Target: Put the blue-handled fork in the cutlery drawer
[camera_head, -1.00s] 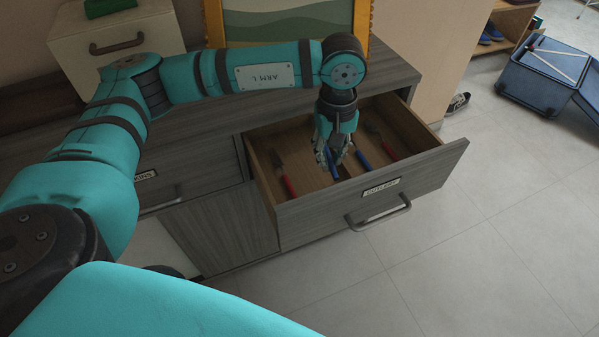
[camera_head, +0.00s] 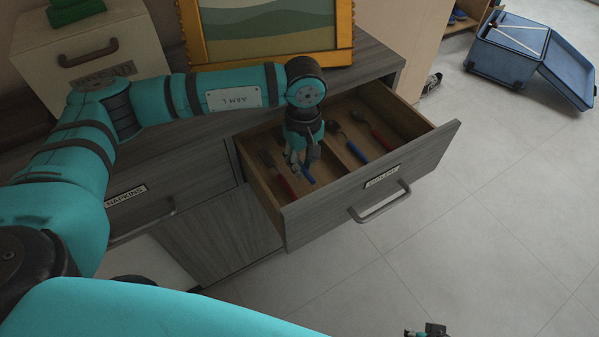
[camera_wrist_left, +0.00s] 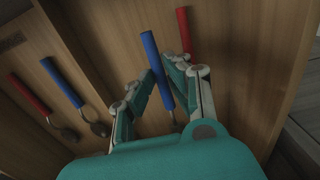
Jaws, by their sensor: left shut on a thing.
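My left gripper (camera_head: 301,160) is inside the open cutlery drawer (camera_head: 372,176), pointing down in its left compartment. It is shut on a blue-handled utensil, taken as the fork (camera_head: 308,178). In the left wrist view, its blue handle (camera_wrist_left: 150,55) passes between the fingertips (camera_wrist_left: 160,78). Its head is mostly hidden by the gripper, and I cannot tell whether it touches the drawer floor. A red-handled utensil (camera_head: 285,183) lies beside it in the same compartment. A dark piece at the bottom edge is probably my right gripper (camera_head: 429,331), mostly cut off.
Across a divider, a blue-handled spoon (camera_head: 355,151) and a red-handled spoon (camera_head: 382,138) lie in the right compartment. A picture frame (camera_head: 343,57) and a cream box (camera_head: 95,50) stand on the cabinet.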

